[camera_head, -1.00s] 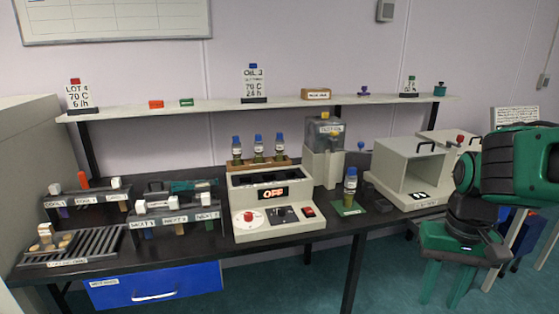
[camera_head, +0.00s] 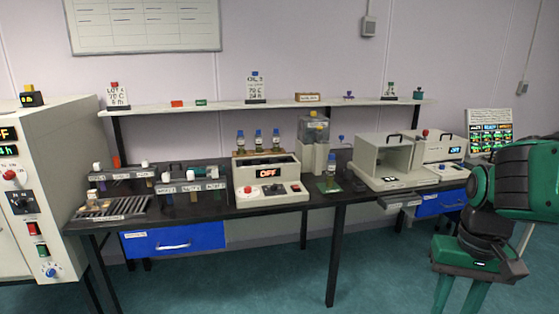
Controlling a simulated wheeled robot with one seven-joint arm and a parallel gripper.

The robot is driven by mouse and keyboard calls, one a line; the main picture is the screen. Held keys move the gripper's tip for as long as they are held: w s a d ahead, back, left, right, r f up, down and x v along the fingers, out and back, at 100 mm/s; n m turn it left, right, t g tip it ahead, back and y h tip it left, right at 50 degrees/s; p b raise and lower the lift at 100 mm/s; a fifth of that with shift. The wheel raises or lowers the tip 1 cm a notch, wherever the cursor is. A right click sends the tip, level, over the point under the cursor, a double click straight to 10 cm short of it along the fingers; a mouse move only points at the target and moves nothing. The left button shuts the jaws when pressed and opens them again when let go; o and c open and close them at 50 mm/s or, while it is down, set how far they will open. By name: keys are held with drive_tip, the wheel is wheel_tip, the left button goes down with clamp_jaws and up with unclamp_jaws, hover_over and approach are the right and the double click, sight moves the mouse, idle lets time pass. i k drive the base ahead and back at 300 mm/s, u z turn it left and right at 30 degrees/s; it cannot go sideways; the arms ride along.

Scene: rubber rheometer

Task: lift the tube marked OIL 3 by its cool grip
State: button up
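Three blue-capped tubes (camera_head: 258,139) stand in a wooden rack (camera_head: 255,151) behind the machine reading OFF (camera_head: 268,174). Another blue-capped tube (camera_head: 331,170) stands upright on a small green mat (camera_head: 322,187) to the right of that machine. The tube labels are too small to read, so I cannot tell which is OIL 3. My gripper (camera_head: 459,299) hangs at the lower right, in front of the bench and far from the tubes. Its two green fingers are apart and empty; their tips are cut off below.
A shelf (camera_head: 230,106) runs above the black bench. A grey open box (camera_head: 383,160) stands right of the green mat. A large cabinet (camera_head: 55,150) stands at the far left. White-topped holders (camera_head: 190,185) fill the bench's left. Floor (camera_head: 270,280) in front is clear.

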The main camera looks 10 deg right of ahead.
sight(275, 139)
drive_tip(key=z, duration=0.3)
drive_tip(key=k, duration=0.1)
drive_tip(key=u, duration=0.85)
drive_tip(key=i, duration=1.2)
drive_tip(key=z, duration=0.45)
drive_tip(key=i, duration=0.85)
drive_tip(key=z, duration=0.5)
